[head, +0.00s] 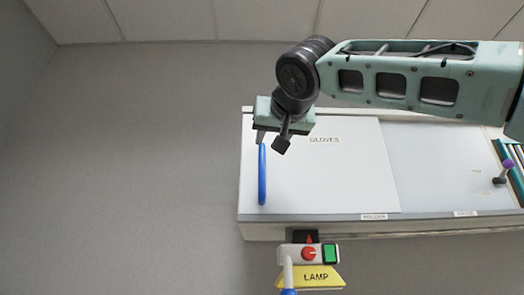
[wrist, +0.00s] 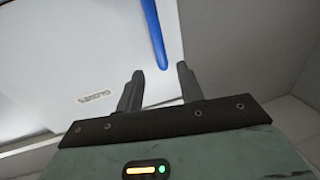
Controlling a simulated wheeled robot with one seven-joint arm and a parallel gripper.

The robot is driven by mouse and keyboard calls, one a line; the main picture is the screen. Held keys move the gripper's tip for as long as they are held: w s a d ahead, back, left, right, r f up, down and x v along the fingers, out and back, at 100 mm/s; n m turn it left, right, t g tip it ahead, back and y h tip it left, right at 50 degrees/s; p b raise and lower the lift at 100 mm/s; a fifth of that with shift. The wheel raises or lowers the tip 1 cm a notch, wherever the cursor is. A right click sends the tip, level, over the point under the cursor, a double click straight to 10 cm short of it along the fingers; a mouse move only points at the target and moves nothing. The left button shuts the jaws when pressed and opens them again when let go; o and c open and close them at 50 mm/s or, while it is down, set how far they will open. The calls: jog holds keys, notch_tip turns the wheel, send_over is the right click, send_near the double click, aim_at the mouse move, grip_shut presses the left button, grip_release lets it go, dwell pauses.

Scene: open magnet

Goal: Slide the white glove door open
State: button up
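The white glove door (head: 330,175) is a flat panel marked GLOVES on the front of a wall cabinet. It also fills the upper left of the wrist view (wrist: 70,55). A blue bar handle (head: 262,178) stands upright near its left edge. My gripper (head: 271,143) is at the upper end of the handle. In the wrist view my gripper (wrist: 160,72) is open, with its fingers apart. The end of the blue handle (wrist: 153,30) lies in line with the gap between the fingertips. I cannot tell whether a finger touches it.
A purple-knobbed lever (head: 506,165) is at the far right. Below the cabinet are a red-and-green switch box (head: 292,254) and a yellow LAMP sign (head: 318,278). The wall on the left (head: 130,170) is bare.

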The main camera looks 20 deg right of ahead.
aim_at(263, 154)
jog(key=w+p, duration=0.1)
jog(key=w, duration=0.2)
jog(key=w+p, duration=0.2)
jog(key=w, duration=0.1)
jog(key=w+d+p, duration=0.1)
jog(key=w, duration=0.2)
jog(key=shift+w+r, duration=0.15)
jog(key=shift+w+d+p, duration=0.15)
jog(key=shift+w+p, duration=0.3)
jog(key=shift+w, duration=0.05)
grip_shut()
